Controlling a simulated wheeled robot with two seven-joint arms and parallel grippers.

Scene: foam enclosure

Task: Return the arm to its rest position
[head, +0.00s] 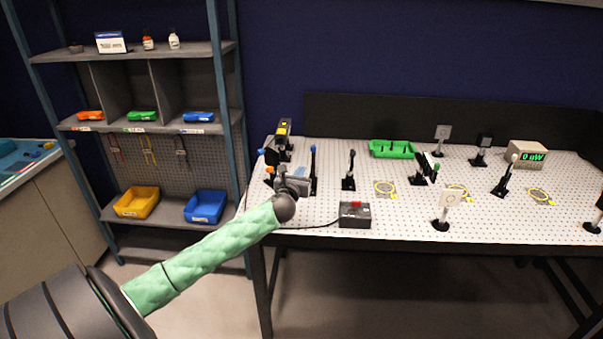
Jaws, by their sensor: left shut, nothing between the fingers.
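My left arm, in a green padded sleeve, reaches in from the lower left of the head view. My left gripper (277,166) is at the left end of the white perforated table (330,211), among the posts there. It is shut with nothing held. Its fingertips are small and partly mixed with the dark posts behind. My right gripper is not in view.
Close to the gripper stand a yellow-topped device (283,130) and a blue-tipped post (313,165). A black box with a red button (355,214) sits at the table's front edge. A green tray (392,149) and a meter (527,154) stand farther back. Shelving (150,128) is at left.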

